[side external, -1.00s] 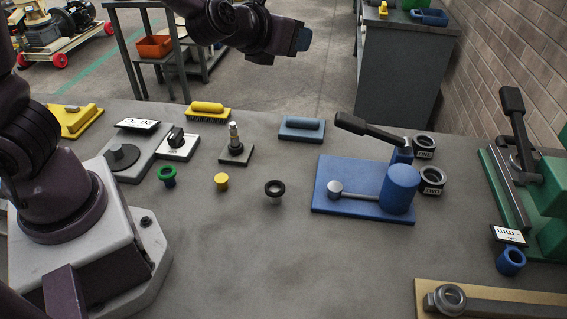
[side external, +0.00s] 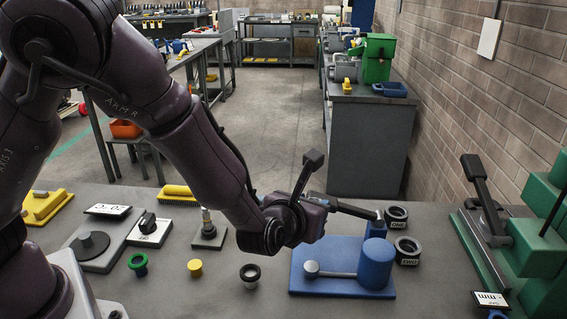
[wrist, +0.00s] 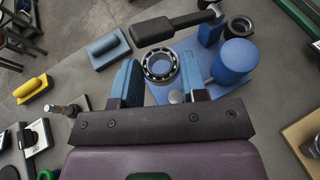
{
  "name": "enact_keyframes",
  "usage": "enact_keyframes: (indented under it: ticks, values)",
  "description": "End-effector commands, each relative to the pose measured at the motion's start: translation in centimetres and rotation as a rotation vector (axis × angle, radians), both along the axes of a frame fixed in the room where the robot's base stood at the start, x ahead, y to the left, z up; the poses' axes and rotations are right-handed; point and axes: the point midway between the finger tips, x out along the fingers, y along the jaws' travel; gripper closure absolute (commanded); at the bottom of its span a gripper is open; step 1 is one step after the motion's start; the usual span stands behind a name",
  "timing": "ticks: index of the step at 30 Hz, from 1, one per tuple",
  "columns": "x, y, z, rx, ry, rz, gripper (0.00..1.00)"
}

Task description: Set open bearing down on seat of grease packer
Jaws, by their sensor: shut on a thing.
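My gripper (wrist: 159,64) is shut on the open bearing (wrist: 147,76), a dark ring with bright balls, seen between the blue fingers in the wrist view. In the side view my gripper (side external: 315,221) is beside the grease packer's black lever; its fingers and the bearing are hidden there. The grease packer (side external: 345,287) has a blue base plate, a blue cylinder and a grey rod ending in a round grey piece. It also shows in the wrist view (wrist: 237,60), with the round grey piece below the bearing. I cannot tell the height between them.
Two dark labelled rings (side external: 406,250) stand right of the packer. A green press (side external: 535,250) is at right.

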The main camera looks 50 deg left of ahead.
Motion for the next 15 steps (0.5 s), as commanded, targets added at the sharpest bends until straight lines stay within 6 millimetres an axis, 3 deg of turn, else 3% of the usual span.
enact_keyframes:
  ticks: [3,6,15]
  values:
    - [0.0,-1.6,-3.0,0.005,0.001,0.088,1.00]
    - [0.0,-1.9,-3.9,0.002,-0.001,0.166,1.00]
    - [0.0,-1.3,-3.4,-0.001,0.000,0.282,1.00]
